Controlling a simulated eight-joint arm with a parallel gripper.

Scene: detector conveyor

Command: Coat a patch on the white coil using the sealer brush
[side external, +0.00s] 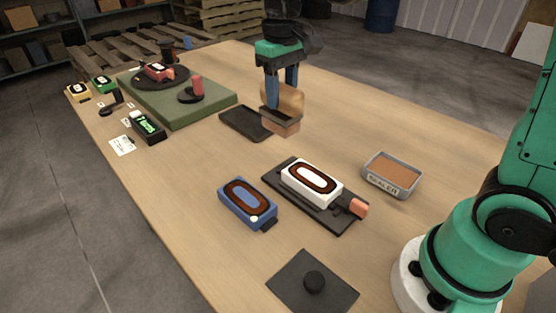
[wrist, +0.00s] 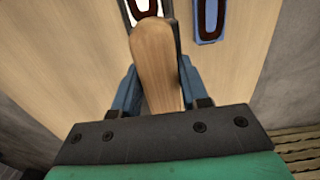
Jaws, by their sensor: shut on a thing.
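The white coil (side external: 312,182), with a dark oval winding on its top, lies on a dark plate (side external: 341,215) near the middle of the table. My gripper (side external: 281,98) is shut on the wooden handle of the sealer brush (side external: 284,103). The brush hangs head down above the table, behind the white coil and apart from it. In the wrist view the brush handle (wrist: 155,62) sits between my two blue fingers (wrist: 157,92) and hides its head. Part of the white coil (wrist: 147,6) shows at the top edge there.
A grey tray (side external: 391,188) of brown material stands right of the white coil. A blue coil (side external: 247,203) lies to its left. A dark flat pad (side external: 243,121) lies beside the brush. A green platform (side external: 180,105) with a turntable stands behind left. A black knobbed plate (side external: 330,288) is in front.

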